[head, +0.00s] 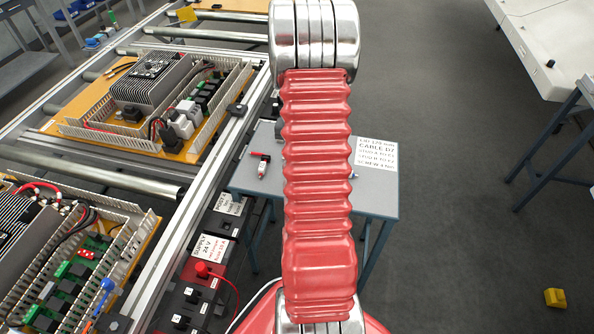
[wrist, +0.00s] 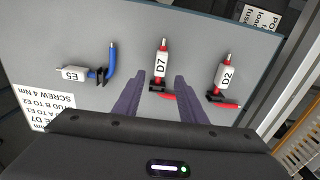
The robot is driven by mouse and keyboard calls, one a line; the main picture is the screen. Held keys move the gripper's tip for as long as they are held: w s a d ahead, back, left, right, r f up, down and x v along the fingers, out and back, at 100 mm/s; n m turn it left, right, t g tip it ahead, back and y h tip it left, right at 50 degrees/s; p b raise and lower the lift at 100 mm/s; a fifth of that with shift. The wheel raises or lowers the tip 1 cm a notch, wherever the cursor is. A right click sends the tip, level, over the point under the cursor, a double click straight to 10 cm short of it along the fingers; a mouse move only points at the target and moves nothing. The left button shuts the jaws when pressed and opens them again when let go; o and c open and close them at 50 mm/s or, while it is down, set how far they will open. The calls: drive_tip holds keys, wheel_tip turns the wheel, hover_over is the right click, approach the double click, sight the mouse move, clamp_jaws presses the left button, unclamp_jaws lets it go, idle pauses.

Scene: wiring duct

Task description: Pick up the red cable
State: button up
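A red cable with a white D7 label (wrist: 160,69) lies on the grey table (wrist: 195,30), near the middle of the wrist view. Another red cable, labelled D2 (wrist: 226,76), lies to its right. My gripper (wrist: 159,83) is open, with its two dark purple fingers apart. In that view the D7 cable's lower end shows between the fingertips; I cannot tell how high the fingers are above the table. A red cable (head: 262,168) with a white label also shows on the table in the head view, its letters too small to read. My arm hides part of the table there.
A blue cable labelled E5 (wrist: 110,60) lies left of D7. A printed card (head: 376,155) lies on the table's right side. A conveyor with mounted equipment panels (head: 150,85) runs along the left. Grey floor is open to the right, with a yellow block (head: 555,298).

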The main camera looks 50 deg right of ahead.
drive_tip(key=shift+f, duration=1.75)
drive_tip(key=shift+c, duration=0.7)
clamp_jaws()
